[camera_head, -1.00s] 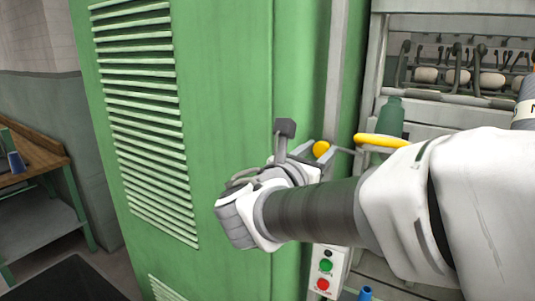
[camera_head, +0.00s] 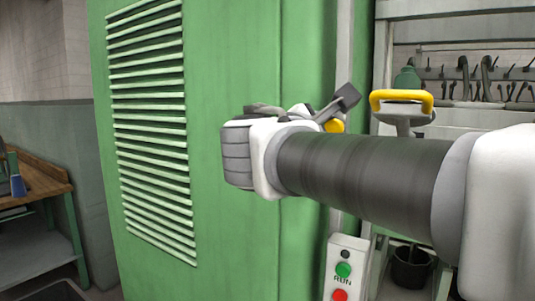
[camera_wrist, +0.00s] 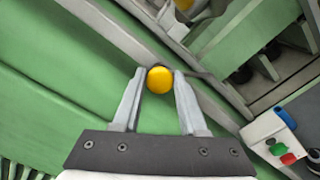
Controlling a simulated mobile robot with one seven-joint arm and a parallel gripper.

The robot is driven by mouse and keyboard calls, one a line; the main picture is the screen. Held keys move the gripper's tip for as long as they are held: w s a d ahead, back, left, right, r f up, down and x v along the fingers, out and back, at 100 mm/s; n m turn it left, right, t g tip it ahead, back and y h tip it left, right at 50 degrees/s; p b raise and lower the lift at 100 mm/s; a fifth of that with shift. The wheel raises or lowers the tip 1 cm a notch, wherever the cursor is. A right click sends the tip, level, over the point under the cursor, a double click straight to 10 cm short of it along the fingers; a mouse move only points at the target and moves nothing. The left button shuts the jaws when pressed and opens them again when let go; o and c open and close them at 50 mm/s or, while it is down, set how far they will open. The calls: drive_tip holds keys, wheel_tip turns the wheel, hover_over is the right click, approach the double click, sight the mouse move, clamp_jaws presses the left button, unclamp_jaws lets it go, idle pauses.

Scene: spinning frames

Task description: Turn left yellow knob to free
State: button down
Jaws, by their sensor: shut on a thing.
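A round yellow knob (camera_wrist: 160,79) sits between the two grey fingertips of my gripper (camera_wrist: 159,74) in the wrist view, and the gripper is shut on it. In the head view the yellow knob (camera_head: 336,126) shows just past my wrist, beside the green cabinet (camera_head: 235,65); my arm hides most of the fingers there. Another yellow piece (camera_wrist: 184,4) is cut off by the top edge of the wrist view. I cannot tell the knob's turned position.
A yellow-topped handle (camera_head: 402,98) stands right of the knob in the head view. A control box (camera_head: 343,270) with green and red buttons is below my arm. Shelves of spools and hooks fill the right. A wooden workbench (camera_head: 35,185) stands far left.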

drive_tip(key=shift+f+m+b, duration=0.2)
drive_tip(key=shift+m+b, duration=3.3)
drive_tip(key=shift+b, duration=0.6)
drive_tip(key=shift+r, duration=0.1)
drive_tip(key=c, duration=0.8)
unclamp_jaws()
drive_tip(key=shift+o, duration=0.2)
drive_tip(key=shift+s, duration=0.15)
